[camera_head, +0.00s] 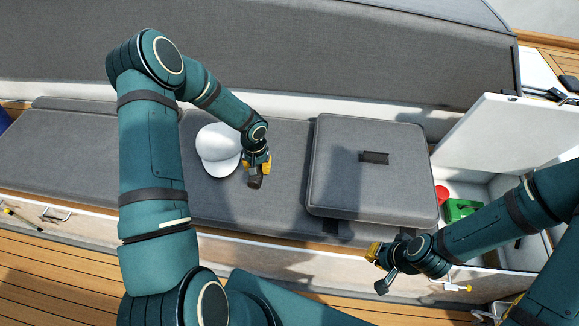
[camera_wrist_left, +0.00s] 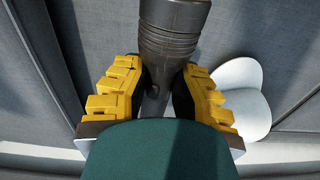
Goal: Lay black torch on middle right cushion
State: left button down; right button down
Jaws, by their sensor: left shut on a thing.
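My left gripper (camera_head: 257,168) is shut on the black torch (camera_head: 255,182), over the long grey bench cushion, beside the white cap. In the left wrist view the torch's ribbed dark body (camera_wrist_left: 173,40) stands between the yellow fingers of my left gripper (camera_wrist_left: 160,88). Whether the torch touches the cushion is unclear. A square grey cushion (camera_head: 345,190) lies to the right of the torch, raised above the bench cushion (camera_head: 275,200), with a dark rectangular patch on top. My right gripper (camera_head: 377,268) is apart from these, in front of the bench, its fingers spread and empty.
A white cap (camera_head: 217,142) lies just left of the torch. At right, an open white lid (camera_head: 505,130) stands over a locker with a green box (camera_head: 459,209) and a red item (camera_head: 442,194). A grey backrest (camera_head: 300,50) runs behind.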

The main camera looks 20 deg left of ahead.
aim_at(261, 188)
pick_arm(q)
jog(key=f, duration=0.7)
jog(key=f+b, duration=0.1)
jog(key=f, duration=0.2)
jog(key=shift+w+a+f, duration=0.1)
jog(key=shift+a+f, duration=0.15)
jog(key=shift+a, duration=0.05)
jog(key=shift+f, duration=0.1)
jog(key=c, duration=0.9)
grip_release()
jog(key=shift+c, duration=0.2)
